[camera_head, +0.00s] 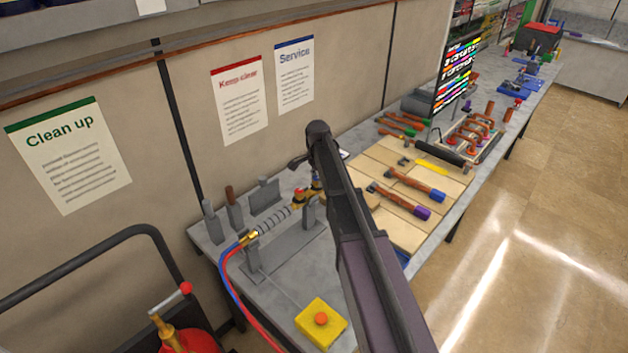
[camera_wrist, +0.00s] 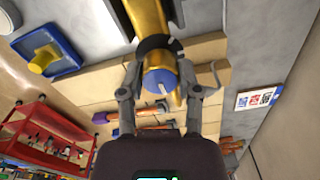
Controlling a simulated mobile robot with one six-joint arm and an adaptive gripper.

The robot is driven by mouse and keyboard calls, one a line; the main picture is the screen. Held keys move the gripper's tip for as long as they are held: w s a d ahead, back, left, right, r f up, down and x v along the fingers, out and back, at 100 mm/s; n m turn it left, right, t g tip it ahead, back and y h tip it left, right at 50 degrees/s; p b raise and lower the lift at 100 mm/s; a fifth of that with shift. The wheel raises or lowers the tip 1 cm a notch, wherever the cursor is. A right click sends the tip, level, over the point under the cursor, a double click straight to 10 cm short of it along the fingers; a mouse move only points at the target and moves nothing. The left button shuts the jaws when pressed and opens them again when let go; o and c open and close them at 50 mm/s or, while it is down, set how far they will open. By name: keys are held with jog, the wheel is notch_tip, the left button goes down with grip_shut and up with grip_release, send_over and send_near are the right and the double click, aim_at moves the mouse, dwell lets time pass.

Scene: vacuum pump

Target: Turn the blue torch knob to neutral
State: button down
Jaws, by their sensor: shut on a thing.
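The brass torch (camera_wrist: 150,20) runs down from the top of the wrist view. Its blue knob (camera_wrist: 158,81), with a white pointer line, sits between the two fingers of my gripper (camera_wrist: 159,88). The fingers are closed on the knob from both sides. In the head view, the torch's brass body (camera_head: 304,197) lies in a grey stand on the bench, with red and blue hoses (camera_head: 228,268) at its left end. My arm hides the knob and most of my gripper there.
A yellow box with an orange button (camera_head: 321,320) stands at the bench's front. Wooden boards (camera_head: 395,226) with hammers lie to the right, before a rack of copper pipes (camera_head: 478,135). A red gas bottle (camera_head: 190,341) is at lower left. The floor at right is clear.

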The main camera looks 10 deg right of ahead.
jog(key=shift+d+n, duration=0.15)
jog(key=shift+n, duration=0.25)
jog(key=n, duration=0.3)
jog(key=shift+w, duration=0.1)
jog(key=n, duration=1.3)
jog(key=shift+a+n, duration=0.2)
jog(key=shift+n, duration=0.2)
jog(key=shift+c, duration=1.5)
grip_release()
